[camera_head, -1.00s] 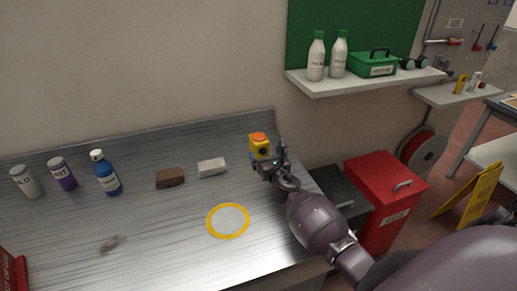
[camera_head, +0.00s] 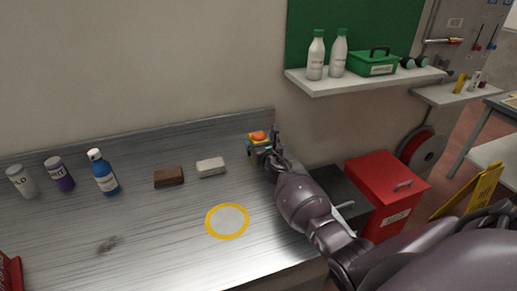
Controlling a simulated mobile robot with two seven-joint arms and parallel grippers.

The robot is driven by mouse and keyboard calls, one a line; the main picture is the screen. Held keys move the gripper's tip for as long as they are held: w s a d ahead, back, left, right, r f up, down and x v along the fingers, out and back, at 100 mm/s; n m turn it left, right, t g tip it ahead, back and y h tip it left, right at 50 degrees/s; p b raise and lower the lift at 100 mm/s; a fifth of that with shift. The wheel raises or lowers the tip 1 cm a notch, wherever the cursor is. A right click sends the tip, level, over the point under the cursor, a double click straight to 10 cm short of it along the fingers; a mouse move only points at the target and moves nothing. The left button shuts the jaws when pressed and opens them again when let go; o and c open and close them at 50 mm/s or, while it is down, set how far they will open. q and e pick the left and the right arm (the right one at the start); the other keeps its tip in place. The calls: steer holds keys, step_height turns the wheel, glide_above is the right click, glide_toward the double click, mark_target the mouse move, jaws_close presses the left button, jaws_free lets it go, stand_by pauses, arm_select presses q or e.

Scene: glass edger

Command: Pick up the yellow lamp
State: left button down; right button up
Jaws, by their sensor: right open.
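The yellow lamp (camera_head: 252,136) with its orange top stands at the back right of the metal bench (camera_head: 150,234). My right gripper (camera_head: 261,147) is open at the lamp, in front of it and overlapping its lower part. Much of the lamp's body is hidden behind the gripper. I cannot tell whether the fingers touch it. My left gripper is not in view.
A white block (camera_head: 211,167), a brown block (camera_head: 168,177) and a blue bottle (camera_head: 104,173) stand left of the lamp. A yellow-rimmed disc (camera_head: 228,221) lies in front. A red bin (camera_head: 385,190) stands right of the bench. The bench's front middle is clear.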

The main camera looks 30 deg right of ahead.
steer(key=c, duration=1.2)
steer(key=shift+r, duration=0.1)
